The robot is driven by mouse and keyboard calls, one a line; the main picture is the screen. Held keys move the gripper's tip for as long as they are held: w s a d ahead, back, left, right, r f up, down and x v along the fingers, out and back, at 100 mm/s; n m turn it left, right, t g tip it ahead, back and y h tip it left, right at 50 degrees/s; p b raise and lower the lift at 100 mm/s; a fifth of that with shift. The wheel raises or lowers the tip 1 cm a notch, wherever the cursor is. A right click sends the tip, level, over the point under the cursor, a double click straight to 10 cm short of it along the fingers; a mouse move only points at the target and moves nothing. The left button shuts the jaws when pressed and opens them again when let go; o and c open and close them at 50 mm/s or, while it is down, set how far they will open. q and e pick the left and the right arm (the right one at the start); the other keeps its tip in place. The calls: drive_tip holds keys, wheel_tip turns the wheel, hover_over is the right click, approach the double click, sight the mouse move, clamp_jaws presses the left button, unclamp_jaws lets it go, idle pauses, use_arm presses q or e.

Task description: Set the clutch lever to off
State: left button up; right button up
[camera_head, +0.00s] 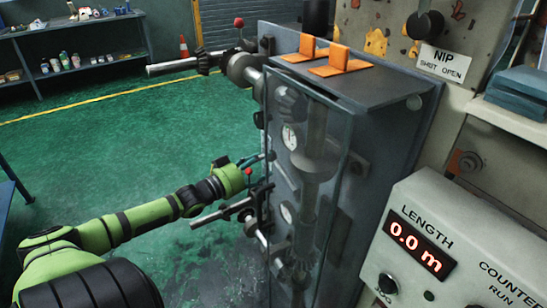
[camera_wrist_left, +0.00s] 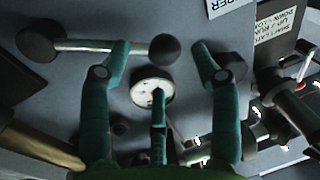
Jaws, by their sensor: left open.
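My left gripper (camera_head: 256,166) reaches the left side of the grey machine cabinet (camera_head: 375,150) in the head view. In the left wrist view its teal fingers (camera_wrist_left: 161,52) are spread open around a black ball knob (camera_wrist_left: 164,49). The knob ends a pale lever rod (camera_wrist_left: 100,45), lying nearly level in that picture, with a round dark pivot (camera_wrist_left: 40,42) at the left. Contact between fingers and knob cannot be told. No readable label names the clutch, so I cannot tell whether this is the clutch lever. My right gripper is out of view.
A white dial gauge (camera_wrist_left: 152,86) sits behind the fingers. A shaft with red-knobbed handle (camera_wrist_left: 300,86) stands at the right in the wrist view. Another red-knobbed lever (camera_head: 239,22) is above. A counter panel (camera_head: 450,250) reads 0.0 m. Green floor (camera_head: 130,150) is open at left.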

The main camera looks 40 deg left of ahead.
use_arm(q)
drive_tip(key=shift+w+d+f+b, duration=0.15)
drive_tip(key=shift+w+b, duration=0.25)
drive_tip(key=shift+w, duration=2.1)
clamp_jaws()
